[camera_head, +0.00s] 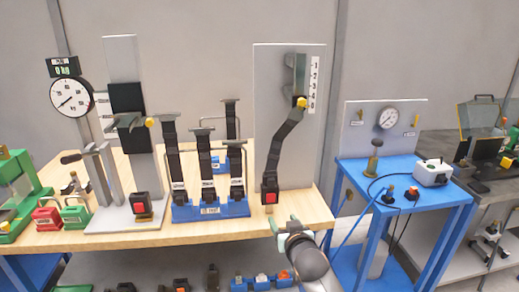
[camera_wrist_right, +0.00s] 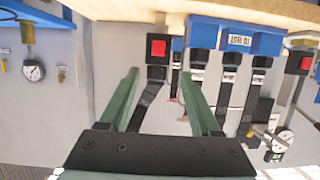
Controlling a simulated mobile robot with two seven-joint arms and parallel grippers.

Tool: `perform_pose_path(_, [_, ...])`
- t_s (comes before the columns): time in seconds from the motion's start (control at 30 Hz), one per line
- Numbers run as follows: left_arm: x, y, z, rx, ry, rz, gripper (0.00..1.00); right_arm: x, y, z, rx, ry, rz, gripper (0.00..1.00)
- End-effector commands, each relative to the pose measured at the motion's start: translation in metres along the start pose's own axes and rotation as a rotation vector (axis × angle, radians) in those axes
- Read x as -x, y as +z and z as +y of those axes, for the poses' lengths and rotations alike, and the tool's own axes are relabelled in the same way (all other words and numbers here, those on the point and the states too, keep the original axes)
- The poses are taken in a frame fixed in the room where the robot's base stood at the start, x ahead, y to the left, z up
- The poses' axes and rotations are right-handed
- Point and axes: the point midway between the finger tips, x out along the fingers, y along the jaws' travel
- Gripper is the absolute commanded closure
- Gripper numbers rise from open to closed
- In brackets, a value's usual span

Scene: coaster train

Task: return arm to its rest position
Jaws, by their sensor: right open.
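My right gripper (camera_head: 285,225) is at the front edge of the wooden table, below the tall grey panel (camera_head: 262,110). In the wrist view its two green fingers (camera_wrist_right: 160,75) are spread apart with nothing held between them. A black belt (camera_head: 285,140) hangs on the panel, from a yellow-knobbed anchor down to a buckle with a red button (camera_head: 270,197). That red button (camera_wrist_right: 158,48) also shows just beyond the fingers in the wrist view, which is upside down. The gripper appears apart from the buckle. My left gripper is not in view.
A blue rack (camera_head: 210,210) with upright belts stands left of the panel. A pull-test stand with a dial gauge (camera_head: 71,97) is further left. A blue table (camera_head: 400,172) with a gauge panel stands to the right.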

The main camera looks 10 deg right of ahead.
Motion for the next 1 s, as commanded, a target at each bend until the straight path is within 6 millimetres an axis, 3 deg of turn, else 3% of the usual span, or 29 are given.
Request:
perform_pose_path(0.03, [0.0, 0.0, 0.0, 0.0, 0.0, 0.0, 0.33, 0.01, 0.036, 0.002, 0.001, -0.01, -0.041, 0.36])
perform_pose_path(0.2, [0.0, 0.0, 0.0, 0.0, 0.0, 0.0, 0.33, 0.056, 0.137, 0.006, 0.006, -0.047, -0.149, 0.36])
perform_pose_path(0.37, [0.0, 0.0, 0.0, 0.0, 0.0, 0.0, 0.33, 0.115, 0.217, 0.01, 0.011, -0.078, -0.245, 0.36])
perform_pose_path(0.5, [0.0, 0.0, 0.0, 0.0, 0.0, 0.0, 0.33, 0.174, 0.274, 0.013, 0.019, -0.101, -0.323, 0.36])
perform_pose_path(0.6, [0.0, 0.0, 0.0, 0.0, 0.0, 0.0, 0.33, 0.214, 0.303, 0.015, 0.022, -0.115, -0.371, 0.36])
perform_pose_path(0.73, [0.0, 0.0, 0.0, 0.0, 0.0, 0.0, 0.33, 0.253, 0.325, 0.017, 0.028, -0.127, -0.412, 0.36])
perform_pose_path(0.83, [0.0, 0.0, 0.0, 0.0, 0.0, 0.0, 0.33, 0.269, 0.332, 0.017, 0.03, -0.133, -0.428, 0.36])
perform_pose_path(1.0, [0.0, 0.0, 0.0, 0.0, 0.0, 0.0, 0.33, 0.276, 0.336, 0.017, 0.032, -0.135, -0.436, 0.36])
